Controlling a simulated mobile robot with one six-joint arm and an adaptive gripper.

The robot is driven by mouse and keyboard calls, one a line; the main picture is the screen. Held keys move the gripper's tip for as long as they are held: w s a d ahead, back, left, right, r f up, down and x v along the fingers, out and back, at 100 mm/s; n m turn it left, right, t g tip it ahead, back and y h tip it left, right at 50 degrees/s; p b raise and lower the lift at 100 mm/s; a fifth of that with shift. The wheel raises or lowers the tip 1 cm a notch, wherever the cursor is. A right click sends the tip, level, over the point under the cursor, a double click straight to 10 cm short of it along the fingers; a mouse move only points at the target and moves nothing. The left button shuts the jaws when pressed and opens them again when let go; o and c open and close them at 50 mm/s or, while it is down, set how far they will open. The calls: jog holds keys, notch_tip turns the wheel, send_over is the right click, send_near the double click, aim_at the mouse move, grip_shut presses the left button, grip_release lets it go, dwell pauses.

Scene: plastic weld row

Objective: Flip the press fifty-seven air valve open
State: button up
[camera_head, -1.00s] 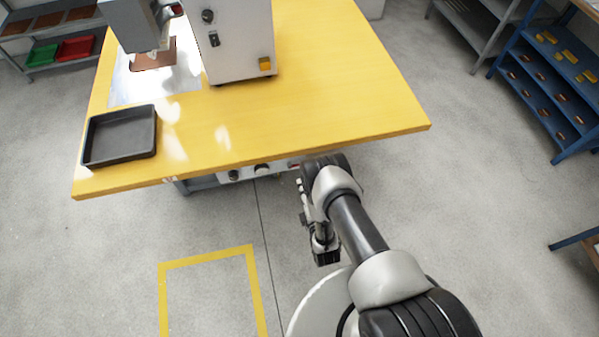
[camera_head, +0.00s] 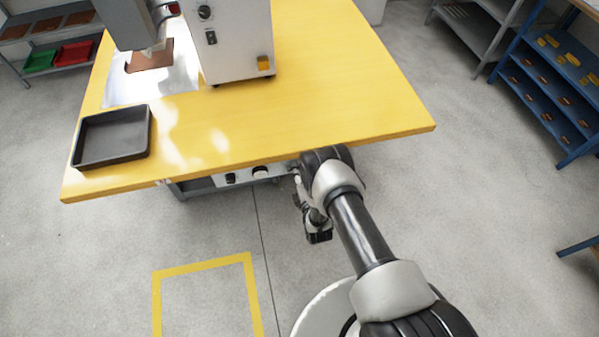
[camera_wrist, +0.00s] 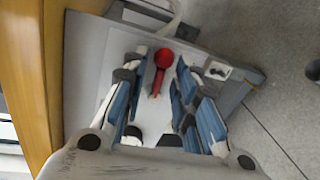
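The air valve's red handle (camera_wrist: 160,72) shows in the wrist view, with a round red head and a narrow lever pointing down the picture. It sits on a pale panel (camera_wrist: 92,50). My gripper (camera_wrist: 162,84) is open, with its blue-padded fingers on either side of the red handle. No clear contact shows, and I cannot tell how far the fingertips are from it. In the head view my arm (camera_head: 360,230) reaches to the front edge of the yellow table, and the handle and the fingertips cannot be made out there.
The yellow table (camera_head: 330,90) carries a white press (camera_head: 235,45) and a black tray (camera_head: 112,137). Dark and white knobs (camera_head: 260,172) sit on the front under the tabletop. A grey box with a socket (camera_wrist: 217,70) is right of the handle. The floor in front is clear.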

grip_shut()
jog(key=shift+f+m, duration=0.25)
jog(key=shift+m, duration=0.45)
jog(key=shift+o, duration=0.9)
grip_release()
jog(key=shift+d, duration=0.1)
jog(key=v, duration=1.2)
jog(key=shift+d, duration=0.15)
